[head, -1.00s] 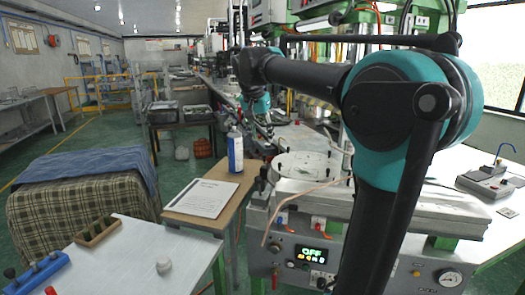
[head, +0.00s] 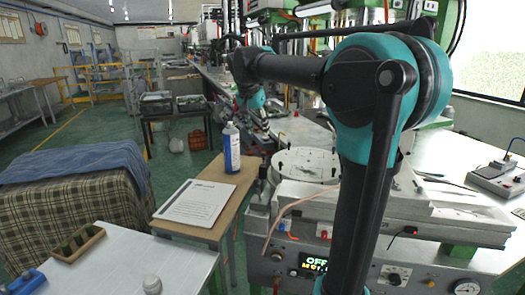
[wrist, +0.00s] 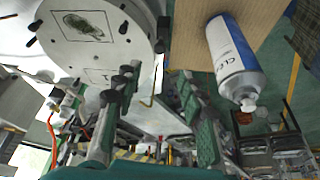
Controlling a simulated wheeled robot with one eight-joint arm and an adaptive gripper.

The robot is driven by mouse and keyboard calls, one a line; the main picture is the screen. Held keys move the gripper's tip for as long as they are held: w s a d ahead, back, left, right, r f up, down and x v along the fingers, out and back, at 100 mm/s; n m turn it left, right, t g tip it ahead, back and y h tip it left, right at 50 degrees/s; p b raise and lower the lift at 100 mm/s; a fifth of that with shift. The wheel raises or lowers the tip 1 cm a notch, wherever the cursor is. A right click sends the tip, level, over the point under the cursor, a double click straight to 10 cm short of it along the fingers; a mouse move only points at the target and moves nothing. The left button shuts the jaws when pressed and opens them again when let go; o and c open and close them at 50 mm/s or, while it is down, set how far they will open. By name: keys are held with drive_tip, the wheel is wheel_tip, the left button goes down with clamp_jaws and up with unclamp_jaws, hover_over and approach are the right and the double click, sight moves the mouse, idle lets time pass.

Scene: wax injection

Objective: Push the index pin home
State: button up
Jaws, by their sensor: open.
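The round white plate (head: 305,165) lies on the machine's bench, with small dark pins around its rim. In the wrist view the plate (wrist: 75,48) fills the upper left and carries a square with a dark patch. A black-headed pin (wrist: 163,28) stands at its rim; I cannot tell whether it is the index pin or how deep it sits. A dark upright post (head: 262,172) stands by the plate's left edge in the head view. My gripper (wrist: 158,76) is open and empty, its fingers apart, with the plate's edge beyond them. In the head view my gripper is small and unclear.
A white and blue bottle (head: 232,147) and a printed sheet (head: 198,202) are on the wooden side table; the bottle also shows in the wrist view (wrist: 234,58). A control panel (head: 315,264) reading OFF is below the plate. A grey device (head: 497,180) sits far right.

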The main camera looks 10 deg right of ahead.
sight(263, 153)
drive_tip(key=x, duration=1.1)
drive_tip(key=shift+w+d+f, duration=0.1)
drive_tip(key=shift+f, duration=0.05)
clamp_jaws()
